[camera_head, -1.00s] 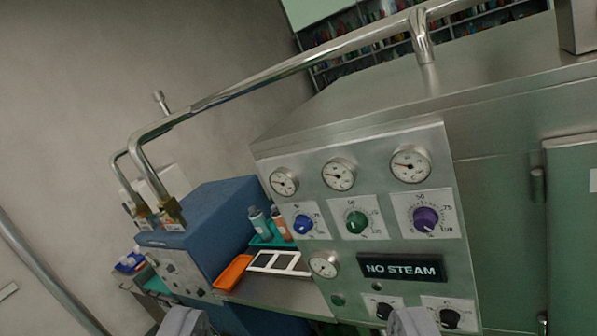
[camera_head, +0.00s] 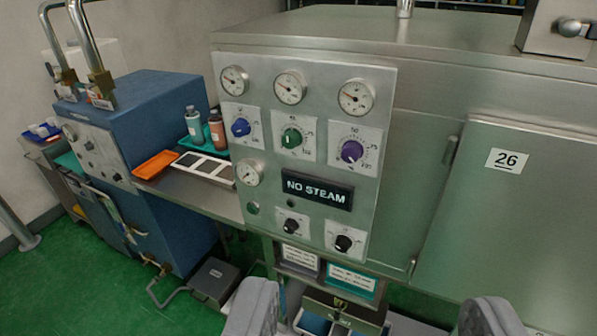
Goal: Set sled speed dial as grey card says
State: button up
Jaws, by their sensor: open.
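A steel control panel (camera_head: 300,130) carries a blue dial (camera_head: 241,127), a green dial (camera_head: 291,138) and a purple dial (camera_head: 352,151) in a row. Two black dials, left (camera_head: 291,226) and right (camera_head: 343,243), sit lower down. I cannot read which one is the sled speed dial. Below the panel are a greyish card (camera_head: 299,258) and a teal-bordered card (camera_head: 350,279); their print is too small to read. My gripper (camera_head: 370,312) is open and empty, its fingers apart at the bottom edge, nearer to me than the panel.
Round gauges (camera_head: 355,97) sit above the dials, with a "NO STEAM" display (camera_head: 317,190) below. A blue machine (camera_head: 140,110), orange tray (camera_head: 156,164) and bottles (camera_head: 216,130) are at left. Green floor (camera_head: 60,270) is open lower left.

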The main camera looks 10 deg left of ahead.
aim_at(342, 244)
jog(key=z, duration=0.95)
jog(key=k, duration=1.2)
jog(key=u, duration=0.9)
jog(key=i, duration=1)
jog(key=z, duration=0.05)
